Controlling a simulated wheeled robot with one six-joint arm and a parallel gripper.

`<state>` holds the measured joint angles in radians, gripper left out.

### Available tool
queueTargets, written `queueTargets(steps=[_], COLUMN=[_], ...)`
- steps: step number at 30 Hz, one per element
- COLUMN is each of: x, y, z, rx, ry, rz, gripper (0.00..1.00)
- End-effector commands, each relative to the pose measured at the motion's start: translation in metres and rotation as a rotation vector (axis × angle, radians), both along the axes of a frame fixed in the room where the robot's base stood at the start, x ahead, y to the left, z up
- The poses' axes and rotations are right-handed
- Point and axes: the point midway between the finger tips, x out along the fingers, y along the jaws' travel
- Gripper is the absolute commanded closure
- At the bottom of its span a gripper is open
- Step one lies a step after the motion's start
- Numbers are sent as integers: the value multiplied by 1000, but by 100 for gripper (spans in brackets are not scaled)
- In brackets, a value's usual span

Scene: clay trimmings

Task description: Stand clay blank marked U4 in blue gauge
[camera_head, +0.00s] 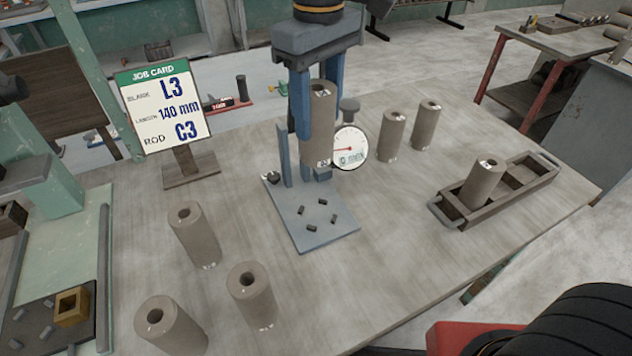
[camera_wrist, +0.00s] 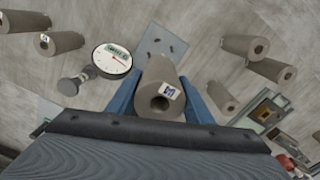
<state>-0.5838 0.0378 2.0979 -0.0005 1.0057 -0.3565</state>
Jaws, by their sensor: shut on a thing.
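My gripper (camera_head: 317,130) is shut on a grey-brown clay blank (camera_head: 320,115), a hollow cylinder held upright. The held blank also shows between the fingers in the wrist view (camera_wrist: 160,88), with a small label by its top hole; I cannot read its mark surely. The blue gauge (camera_head: 335,240) has a flat base plate with several dark pegs, an upright post and a round white dial (camera_head: 350,148). The held blank is over the back part of the gauge, beside the post and dial. Its lower end appears above the plate; the exact gap is unclear.
Several other blanks stand on the table, including a near-left one (camera_head: 195,238) and a back-right one (camera_head: 391,135). One blank (camera_head: 482,183) stands in a tray (camera_head: 530,175) at right. A job card (camera_head: 163,105) reads L3, 140 mm, C3.

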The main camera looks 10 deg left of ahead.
Motion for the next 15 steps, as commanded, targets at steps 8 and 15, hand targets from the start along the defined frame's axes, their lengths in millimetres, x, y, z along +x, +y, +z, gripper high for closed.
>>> queueTargets(steps=[8, 15], x=[-2, -2], y=[-1, 0], z=[-64, -115], rx=[-3, -3], ry=[5, 3], rz=[1, 1], gripper=[94, 94])
